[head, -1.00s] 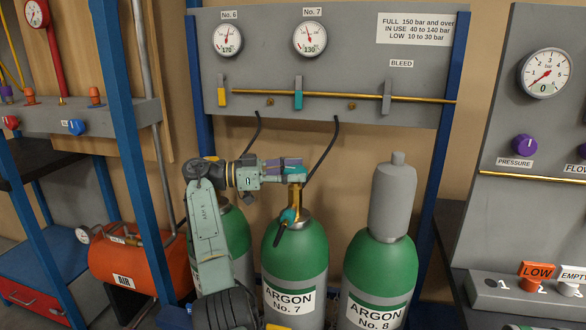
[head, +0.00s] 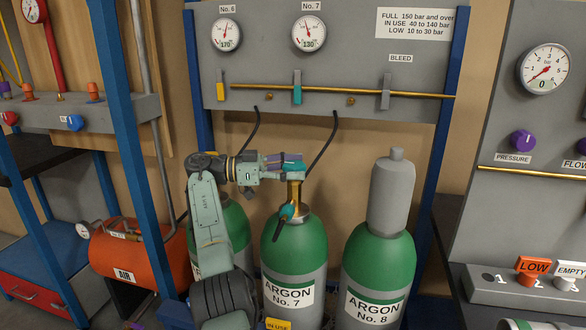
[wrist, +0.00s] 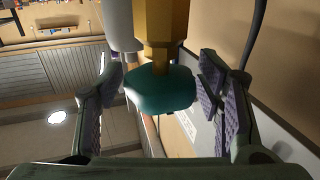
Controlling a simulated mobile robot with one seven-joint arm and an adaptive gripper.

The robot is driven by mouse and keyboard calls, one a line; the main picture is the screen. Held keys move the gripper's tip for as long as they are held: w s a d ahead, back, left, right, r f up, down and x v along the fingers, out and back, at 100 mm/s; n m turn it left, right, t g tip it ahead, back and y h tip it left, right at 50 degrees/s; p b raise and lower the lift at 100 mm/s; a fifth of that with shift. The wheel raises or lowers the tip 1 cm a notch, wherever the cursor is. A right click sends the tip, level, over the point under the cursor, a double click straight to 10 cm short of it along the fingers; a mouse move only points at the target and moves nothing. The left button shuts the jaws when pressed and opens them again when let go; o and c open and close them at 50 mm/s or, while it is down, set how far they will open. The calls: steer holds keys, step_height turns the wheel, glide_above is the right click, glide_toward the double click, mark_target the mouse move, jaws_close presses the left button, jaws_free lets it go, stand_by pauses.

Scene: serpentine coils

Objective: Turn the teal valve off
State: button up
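The teal valve knob (head: 292,165) tops the brass valve (head: 295,192) of the green argon cylinder No. 7 (head: 290,255). In the wrist view the rounded teal knob (wrist: 160,92) sits between my purple-padded fingers, below the brass body (wrist: 162,25). My gripper (head: 284,161) is at the knob; it also shows in the wrist view (wrist: 160,95). Its fingers stand apart with a narrow gap on each side of the knob, so it looks open. A teal fitting with a dark lever (head: 287,212) is lower on the cylinder neck. A teal lever (head: 297,90) hangs on the panel's brass pipe.
Capped cylinder No. 8 (head: 378,262) stands right of No. 7. A dark hose (head: 322,145) hangs close behind my gripper. Blue frame posts (head: 128,130) and an orange air tank (head: 135,258) are left. The No. 7 gauge (head: 309,34) is above.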

mark_target(293, 163)
steer(key=shift+o, duration=0.6)
steer(key=shift+a+r, duration=0.1)
steer(key=shift+r, duration=0.15)
step_height(293, 163, up, 10)
steer(key=shift+f, duration=0.2)
